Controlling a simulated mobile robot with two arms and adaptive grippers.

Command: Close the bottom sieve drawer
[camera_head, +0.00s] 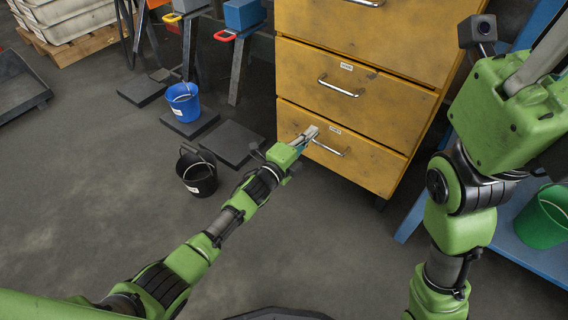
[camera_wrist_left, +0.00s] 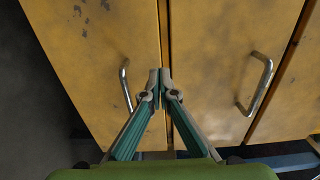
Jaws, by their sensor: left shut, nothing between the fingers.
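The bottom drawer (camera_head: 375,158) of the yellow cabinet has a metal handle and a small label. Its front looks about flush with the drawer above, though a small gap would be hard to see. In the left wrist view the bottom drawer (camera_wrist_left: 100,40) is on the left, with its handle beside the fingers. My left gripper (camera_head: 311,132) is shut and empty, its tips at the upper part of the drawer front, left of the handle. In the wrist view its fingertips (camera_wrist_left: 160,77) overlap the seam; contact is unclear. My right gripper (camera_head: 540,62) is only partly in view; its fingertips are cut off.
The middle drawer (camera_head: 375,100) is above. A black bucket (camera_head: 197,173), a blue bucket (camera_head: 183,101) and dark floor plates (camera_head: 232,143) are left of the cabinet. A green bucket (camera_head: 543,217) stands on a blue shelf at right. Floor in front is mostly clear.

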